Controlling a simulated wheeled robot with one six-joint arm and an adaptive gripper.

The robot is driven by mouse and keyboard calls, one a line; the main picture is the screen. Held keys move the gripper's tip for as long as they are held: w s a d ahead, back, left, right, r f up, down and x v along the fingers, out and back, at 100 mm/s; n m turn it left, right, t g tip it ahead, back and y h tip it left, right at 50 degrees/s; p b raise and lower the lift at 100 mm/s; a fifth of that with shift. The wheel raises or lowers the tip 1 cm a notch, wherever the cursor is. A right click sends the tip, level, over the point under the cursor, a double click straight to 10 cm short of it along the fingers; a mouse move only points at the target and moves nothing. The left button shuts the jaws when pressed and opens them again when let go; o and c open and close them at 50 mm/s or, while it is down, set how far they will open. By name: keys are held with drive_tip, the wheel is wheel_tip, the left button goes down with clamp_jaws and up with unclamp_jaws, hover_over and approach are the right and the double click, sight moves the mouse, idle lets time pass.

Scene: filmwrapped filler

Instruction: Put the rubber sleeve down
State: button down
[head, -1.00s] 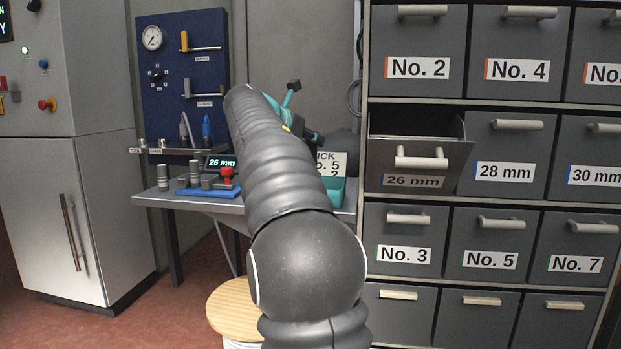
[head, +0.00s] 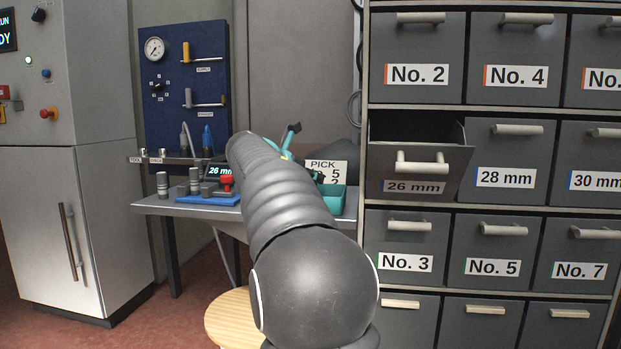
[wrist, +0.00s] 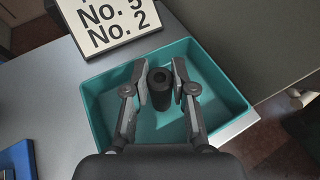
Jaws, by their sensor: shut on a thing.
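The rubber sleeve (wrist: 160,92) is a short black cylinder with a hole in its top end. It stands upright between the fingers of my gripper (wrist: 160,66) in the wrist view. My gripper is shut on it. Both are over the inside of a teal tray (wrist: 98,108). I cannot tell whether the sleeve's bottom touches the tray floor. The tray also shows in the head view (head: 334,198), at the right end of the grey bench. In the head view my arm hides the sleeve and most of my gripper.
A sign (wrist: 115,22) stands behind the tray. A blue mat (head: 207,198) with several fittings and a red-topped part lies left on the bench (head: 150,207). The 26 mm drawer (head: 415,187) of the cabinet stands open at right. A wooden stool (head: 228,318) is below.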

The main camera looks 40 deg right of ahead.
drive_tip(key=shift+f, duration=0.15)
drive_tip(key=c, duration=1)
unclamp_jaws()
drive_tip(key=shift+o, duration=0.2)
drive_tip(key=shift+a+r, duration=0.1)
drive_tip(key=shift+r, duration=0.2)
drive_tip(key=v, duration=1.1)
drive_tip(key=shift+a, duration=0.35)
drive_tip(key=shift+s+r, duration=0.1)
drive_tip(key=shift+s, duration=0.05)
